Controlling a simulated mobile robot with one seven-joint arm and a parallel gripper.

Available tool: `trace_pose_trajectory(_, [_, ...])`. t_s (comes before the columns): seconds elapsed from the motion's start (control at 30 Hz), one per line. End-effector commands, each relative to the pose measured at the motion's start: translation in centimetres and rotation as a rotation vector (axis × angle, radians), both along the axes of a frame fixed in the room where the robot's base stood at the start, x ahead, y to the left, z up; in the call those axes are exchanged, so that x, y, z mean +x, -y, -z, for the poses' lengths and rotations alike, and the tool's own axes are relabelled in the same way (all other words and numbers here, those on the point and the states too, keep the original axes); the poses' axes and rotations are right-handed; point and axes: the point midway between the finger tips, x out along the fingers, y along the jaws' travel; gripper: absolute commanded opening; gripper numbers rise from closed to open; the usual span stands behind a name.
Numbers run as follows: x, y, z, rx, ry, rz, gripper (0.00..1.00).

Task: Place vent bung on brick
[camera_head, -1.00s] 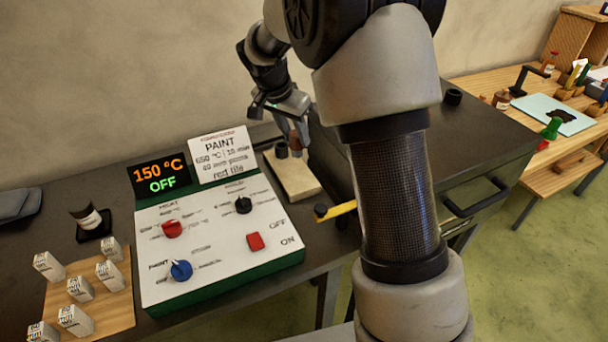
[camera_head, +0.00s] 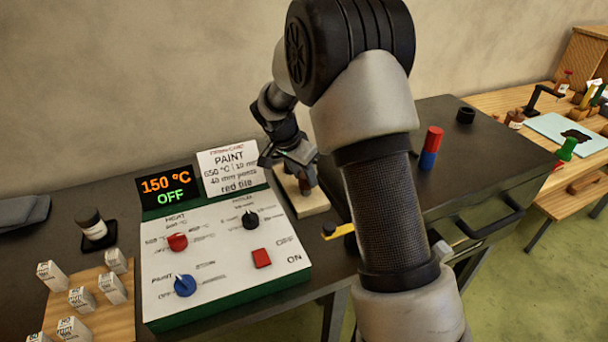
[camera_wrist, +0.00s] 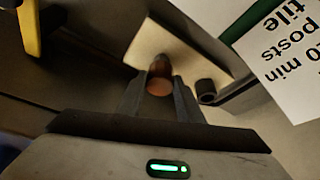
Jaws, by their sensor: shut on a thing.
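The vent bung, a brown tapered plug (camera_wrist: 160,78), is between the fingers of my gripper (camera_wrist: 159,84) in the wrist view. My gripper (camera_head: 303,182) is shut on it, low over the brick in the head view. The brick is a pale cream block (camera_head: 313,209), partly hidden by my gripper. It also shows behind the bung in the wrist view (camera_wrist: 150,40). I cannot tell whether the bung touches the brick. A short black cylinder (camera_wrist: 206,91) is beside the right finger in the wrist view.
The control box (camera_head: 215,250) with its display (camera_head: 168,186) and paint card (camera_head: 230,170) is left of the brick. The dark kiln (camera_head: 400,125) is to the right, with a red and blue cylinder (camera_head: 431,148) and a black ring (camera_head: 465,115) on top. A yellow handle (camera_head: 342,230) sticks out in front.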

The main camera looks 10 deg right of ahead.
Motion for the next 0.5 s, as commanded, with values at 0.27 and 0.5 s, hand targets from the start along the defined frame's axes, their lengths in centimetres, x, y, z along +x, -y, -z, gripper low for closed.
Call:
trace_pose_trajectory(0.27, [0.02, 0.01, 0.14, 0.000, 0.000, 0.001, 0.40])
trace_pose_trajectory(0.5, [0.02, 0.00, 0.14, 0.000, 0.000, 0.001, 0.52])
